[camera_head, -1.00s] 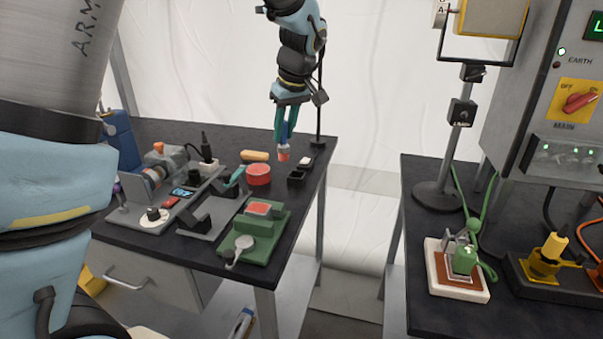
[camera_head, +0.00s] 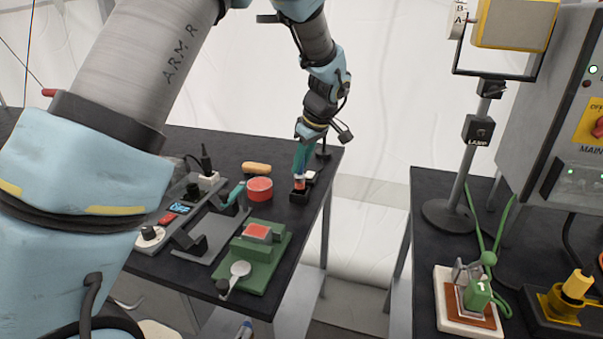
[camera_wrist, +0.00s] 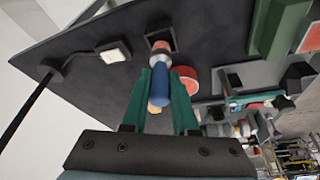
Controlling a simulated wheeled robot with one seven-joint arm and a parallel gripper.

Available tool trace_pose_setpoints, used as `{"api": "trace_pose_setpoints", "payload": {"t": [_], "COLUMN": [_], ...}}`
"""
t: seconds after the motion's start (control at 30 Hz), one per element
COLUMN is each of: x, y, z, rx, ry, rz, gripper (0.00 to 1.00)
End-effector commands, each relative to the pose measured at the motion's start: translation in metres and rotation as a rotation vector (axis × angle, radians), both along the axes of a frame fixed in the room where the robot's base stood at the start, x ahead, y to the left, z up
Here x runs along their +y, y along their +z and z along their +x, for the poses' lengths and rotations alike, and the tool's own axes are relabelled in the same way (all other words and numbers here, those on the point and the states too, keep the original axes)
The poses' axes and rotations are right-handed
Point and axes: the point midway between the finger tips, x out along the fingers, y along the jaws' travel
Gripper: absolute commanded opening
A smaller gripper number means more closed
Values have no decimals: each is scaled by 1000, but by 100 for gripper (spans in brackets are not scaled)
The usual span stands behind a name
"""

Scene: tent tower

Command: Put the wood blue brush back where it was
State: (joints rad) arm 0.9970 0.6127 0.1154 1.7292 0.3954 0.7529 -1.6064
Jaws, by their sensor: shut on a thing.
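My gripper (camera_head: 302,166) points down over the right back corner of the left table. Its green fingers, also in the wrist view (camera_wrist: 160,95), are shut on the brush (camera_wrist: 157,84). The brush has a blue handle and a reddish, wood-toned end, and it hangs roughly upright. In the head view only its lower end (camera_head: 299,184) shows below the fingers. A small black open box (camera_head: 298,196) stands right under it, and its square opening shows in the wrist view (camera_wrist: 159,34). The brush end overlaps this opening; I cannot tell how far inside it is.
A red round tin (camera_head: 259,189) and a tan wooden piece (camera_head: 256,168) lie left of the box. A green device with a red pad (camera_head: 258,255) stands in front. A thin black stand rises behind the gripper. The table's right edge is close.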

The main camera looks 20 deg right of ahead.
Motion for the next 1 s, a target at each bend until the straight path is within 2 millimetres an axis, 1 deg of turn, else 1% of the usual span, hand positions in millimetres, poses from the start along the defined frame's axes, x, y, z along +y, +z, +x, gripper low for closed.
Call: {"api": "trace_pose_setpoints", "payload": {"t": [0.07,0.3,0.67,0.7,0.93,1.0], "x": [0,1,0,0,0,0], "y": [-6,-36,-42,-41,-40,-40], "z": [0,-1,0,0,0,-1], "rx": [2,3,1,1,1,1], "ry": [0,-1,-1,-1,-1,-1], "rz": [2,2,0,0,0,0], "gripper": [0,0,0,29,55,57]}}
